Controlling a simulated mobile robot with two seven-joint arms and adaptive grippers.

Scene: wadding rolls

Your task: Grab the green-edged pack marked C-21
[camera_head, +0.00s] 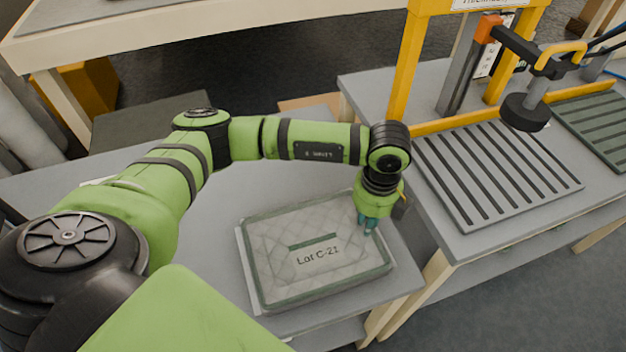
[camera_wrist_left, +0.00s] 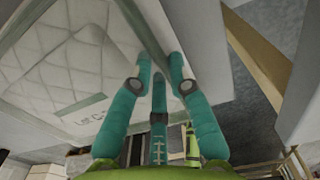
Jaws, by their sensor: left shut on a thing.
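The pack marked "Lot C-21" (camera_head: 300,262) lies flat on the grey table in the head view. It is quilted and pale under clear wrap, with a green edge and a green bar above its lettering. It also fills the upper left of the left wrist view (camera_wrist_left: 60,70). My left gripper (camera_head: 368,224) is at the pack's right edge. In the left wrist view its teal fingers (camera_wrist_left: 160,75) are closed on the pack's green edge. The exact contact is partly hidden by the fingers. My right gripper is not in either view.
The grey table (camera_head: 215,215) has bare room left of the pack. To the right stands another bench with a slatted grey panel (camera_head: 490,170), a yellow frame (camera_head: 405,70) and a black round-headed device (camera_head: 525,112). A pale shelf (camera_head: 200,25) runs across the back.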

